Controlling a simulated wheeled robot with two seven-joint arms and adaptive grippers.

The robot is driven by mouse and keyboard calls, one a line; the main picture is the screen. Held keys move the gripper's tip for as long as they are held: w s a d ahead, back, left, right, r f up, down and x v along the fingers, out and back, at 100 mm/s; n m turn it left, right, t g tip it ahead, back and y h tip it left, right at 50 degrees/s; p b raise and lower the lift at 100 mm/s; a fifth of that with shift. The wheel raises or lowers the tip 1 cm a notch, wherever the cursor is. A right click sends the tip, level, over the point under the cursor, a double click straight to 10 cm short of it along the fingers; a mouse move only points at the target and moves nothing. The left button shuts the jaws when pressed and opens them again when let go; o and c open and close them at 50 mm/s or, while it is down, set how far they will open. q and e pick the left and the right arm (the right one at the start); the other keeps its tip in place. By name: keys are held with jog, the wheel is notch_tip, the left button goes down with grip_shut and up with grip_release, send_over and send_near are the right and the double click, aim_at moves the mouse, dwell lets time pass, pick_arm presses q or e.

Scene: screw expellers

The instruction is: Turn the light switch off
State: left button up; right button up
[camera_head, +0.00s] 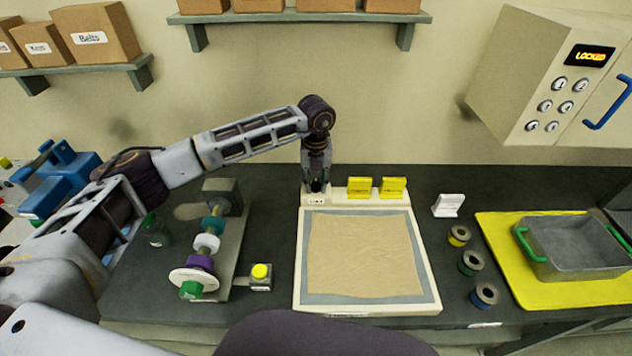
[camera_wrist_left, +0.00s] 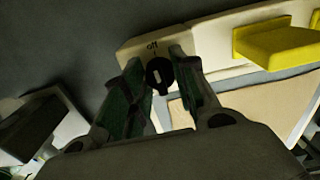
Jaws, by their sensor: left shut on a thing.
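The light switch is a small dark round knob (camera_wrist_left: 159,72) on the pale end of a flat light box (camera_head: 303,270). The word "off" shows just above the knob in the left wrist view, and a short pale mark on the knob runs roughly up and down. My left gripper (camera_head: 317,187) reaches down from above at the box's back left corner. Its two fingers (camera_wrist_left: 162,82) are shut on the knob, one on each side. In the head view the fingers mostly hide the knob. My right gripper is not in view.
A brown sheet (camera_head: 362,255) covers the panel. A shaft with coloured discs (camera_head: 207,243) stands left, with a yellow button (camera_head: 261,271). Several spools (camera_head: 470,262) and a grey tray (camera_head: 570,245) are right.

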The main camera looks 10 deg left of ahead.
aim_at(316, 182)
pick_arm(q)
jog(key=o, duration=1.1)
jog(key=shift+c, duration=0.2)
jog(key=shift+r, duration=0.2)
notch_tip(316, 182, up, 12)
jog(key=shift+f, duration=0.2)
